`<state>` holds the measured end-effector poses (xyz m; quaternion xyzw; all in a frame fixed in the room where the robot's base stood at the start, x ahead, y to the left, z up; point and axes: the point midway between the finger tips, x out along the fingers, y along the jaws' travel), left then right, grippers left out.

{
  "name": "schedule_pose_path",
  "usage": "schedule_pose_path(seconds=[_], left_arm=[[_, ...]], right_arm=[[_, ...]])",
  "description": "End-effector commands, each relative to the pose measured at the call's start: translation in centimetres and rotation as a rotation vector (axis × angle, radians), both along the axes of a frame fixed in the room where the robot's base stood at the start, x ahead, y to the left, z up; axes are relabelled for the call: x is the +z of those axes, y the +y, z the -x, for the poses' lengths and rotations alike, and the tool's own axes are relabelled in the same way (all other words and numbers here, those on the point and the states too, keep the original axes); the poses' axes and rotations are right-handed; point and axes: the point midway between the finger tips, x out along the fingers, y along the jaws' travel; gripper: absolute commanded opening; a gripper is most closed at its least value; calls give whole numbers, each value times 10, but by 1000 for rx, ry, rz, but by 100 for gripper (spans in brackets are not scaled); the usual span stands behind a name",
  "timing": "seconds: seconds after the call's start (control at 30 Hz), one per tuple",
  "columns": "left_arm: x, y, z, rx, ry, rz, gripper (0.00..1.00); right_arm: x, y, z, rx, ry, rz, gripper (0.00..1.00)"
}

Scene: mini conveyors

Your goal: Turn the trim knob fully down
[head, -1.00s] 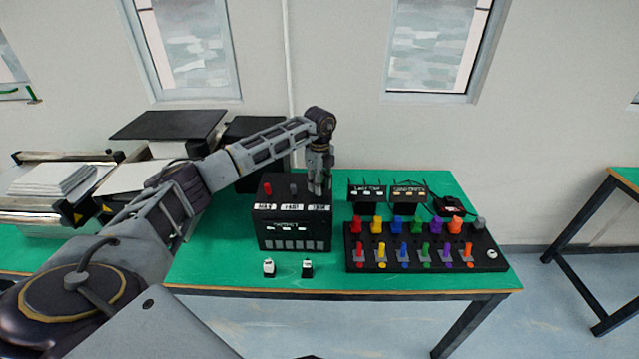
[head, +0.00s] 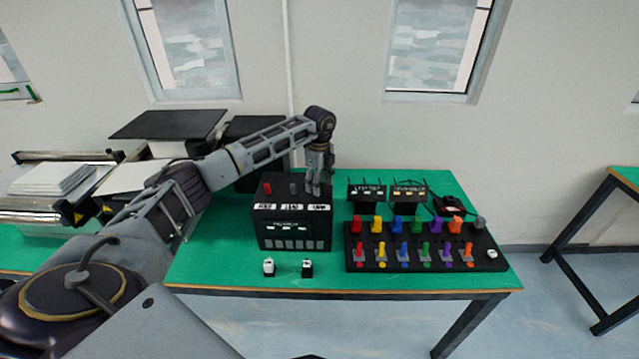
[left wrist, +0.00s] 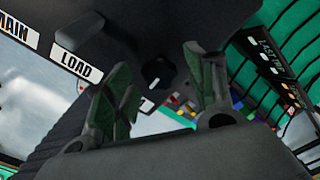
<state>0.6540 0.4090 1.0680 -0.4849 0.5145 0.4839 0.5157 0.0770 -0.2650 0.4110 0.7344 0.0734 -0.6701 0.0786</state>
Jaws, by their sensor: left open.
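The black control box (head: 290,242) stands on the green table, with a red knob or lever (head: 267,188) and a grey lever (head: 293,188) on its top. In the left wrist view, a dark round knob with a white pointer line (left wrist: 158,73) sits on the box's dark top, in the position of the trim knob; its own label is not readable. My left gripper (head: 318,185) points down over the right side of the box top and hides the knob in the head view. Its two fingers (left wrist: 158,92) are spread, one on each side of the knob in the picture, with nothing between them. My right gripper is not in view.
A switch panel (head: 425,265) with several coloured knobs and levers stands to the right. Two small display boxes (head: 366,192) stand behind it. Two small black-and-white blocks (head: 268,267) lie in front of the control box. A conveyor (head: 70,205) is at the left.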

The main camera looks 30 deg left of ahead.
Motion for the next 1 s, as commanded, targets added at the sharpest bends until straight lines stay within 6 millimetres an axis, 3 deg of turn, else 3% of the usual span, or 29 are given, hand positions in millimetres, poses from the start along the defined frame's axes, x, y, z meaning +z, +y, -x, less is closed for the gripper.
schedule_pose_path(seconds=[0.27, 0.47, 1.0], left_arm=[[1, 0, 0, -2, 2, 0, 55], [13, -1, 0, -2, 0, 1, 55], [89, 0, -1, -1, -2, 0, 55]], right_arm=[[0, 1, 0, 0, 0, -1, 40], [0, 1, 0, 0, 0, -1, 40], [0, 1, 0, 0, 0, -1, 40]])
